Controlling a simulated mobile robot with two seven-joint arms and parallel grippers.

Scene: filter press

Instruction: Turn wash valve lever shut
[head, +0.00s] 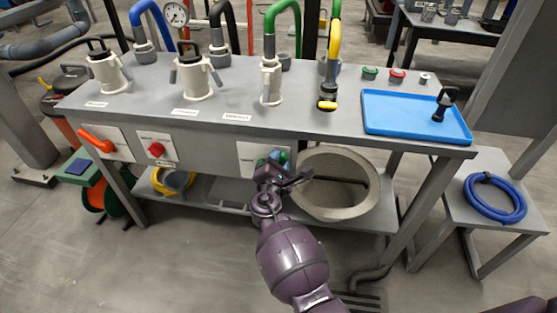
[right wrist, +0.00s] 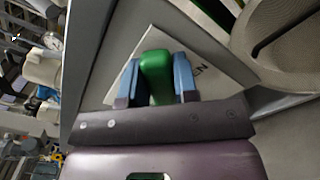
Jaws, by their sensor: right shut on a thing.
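A green lever (right wrist: 156,64) stands out from a white label plate (right wrist: 207,72) on the bench's front panel. My right gripper (right wrist: 157,82) is shut on this green lever, with a blue finger on each side of it. In the head view the right gripper (head: 273,161) is at the right part of the front panel and largely hides the lever. The plate's lettering is partly covered; "EN" shows at its end. An orange lever (head: 97,140) sits tilted on the panel's left plate. I cannot read which lever is named wash. My left gripper is out of view.
A round beige tub (head: 335,207) stands on the lower shelf, close right of my right gripper. A red knob (head: 156,149) is on the panel further left. The bench top (head: 310,110) carries several capped fittings, hoses and a blue tray (head: 400,117).

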